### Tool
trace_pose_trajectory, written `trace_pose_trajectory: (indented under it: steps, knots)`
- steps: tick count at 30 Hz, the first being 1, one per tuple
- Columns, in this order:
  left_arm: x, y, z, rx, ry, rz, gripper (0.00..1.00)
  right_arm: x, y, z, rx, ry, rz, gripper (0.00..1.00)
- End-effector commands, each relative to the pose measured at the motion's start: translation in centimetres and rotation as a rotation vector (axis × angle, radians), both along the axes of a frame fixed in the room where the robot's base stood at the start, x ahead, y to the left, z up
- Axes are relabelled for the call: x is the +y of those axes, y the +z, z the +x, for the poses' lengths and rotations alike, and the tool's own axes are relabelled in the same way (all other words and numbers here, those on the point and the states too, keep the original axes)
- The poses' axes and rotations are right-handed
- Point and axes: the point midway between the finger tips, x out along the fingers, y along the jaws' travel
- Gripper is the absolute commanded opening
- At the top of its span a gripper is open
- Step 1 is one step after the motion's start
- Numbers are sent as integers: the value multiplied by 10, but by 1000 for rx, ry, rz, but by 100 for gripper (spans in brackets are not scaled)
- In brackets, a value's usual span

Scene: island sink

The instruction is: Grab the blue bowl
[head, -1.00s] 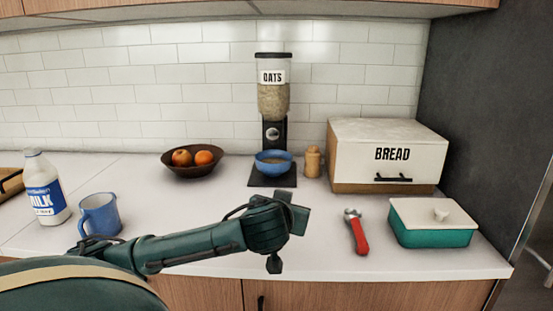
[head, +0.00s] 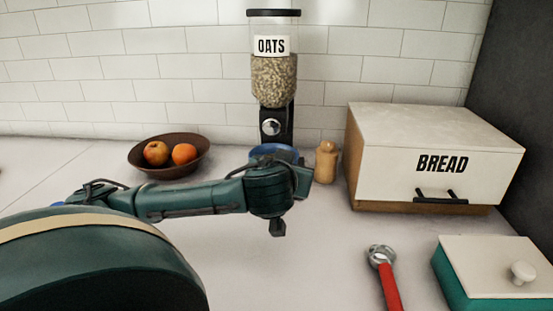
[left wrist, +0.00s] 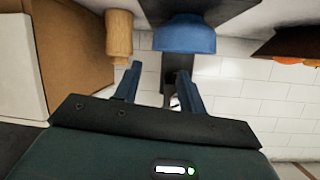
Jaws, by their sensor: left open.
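The blue bowl (head: 272,151) stands at the foot of the oats dispenser (head: 274,80), at the back of the counter. In the head view my left arm hides most of it. The bowl also shows in the left wrist view (left wrist: 184,36), whole and apart from the fingers, mostly ahead of the right-hand finger. My left gripper (head: 291,205) is open and empty, in front of the bowl. Its two spread fingers show in the left wrist view (left wrist: 159,72). My right gripper is not in view.
A wooden shaker (head: 326,163) stands close to the right of the bowl. A fruit bowl (head: 170,170) is at left, and a bread box (head: 425,180) is at right. A red-handled tool (head: 388,285) and a teal lidded dish (head: 470,285) lie front right. The counter's middle is clear.

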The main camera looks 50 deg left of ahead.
Motion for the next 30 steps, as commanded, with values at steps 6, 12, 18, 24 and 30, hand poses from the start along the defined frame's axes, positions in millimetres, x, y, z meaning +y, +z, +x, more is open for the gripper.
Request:
trace_pose_trajectory:
  steps: [6, 12, 18, 24, 30]
  knots:
    - [19, -12, 24, 1, 5, 2, 41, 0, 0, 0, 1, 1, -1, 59]
    - [37, -25, 50, 0, 4, 1, 41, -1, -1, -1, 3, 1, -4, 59]
    - [44, -30, 61, -1, 2, 1, 41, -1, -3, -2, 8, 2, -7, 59]
    - [53, -36, 85, -2, 3, 0, 41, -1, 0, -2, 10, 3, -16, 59]
    - [65, -46, 101, 0, 3, 1, 41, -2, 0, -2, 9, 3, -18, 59]
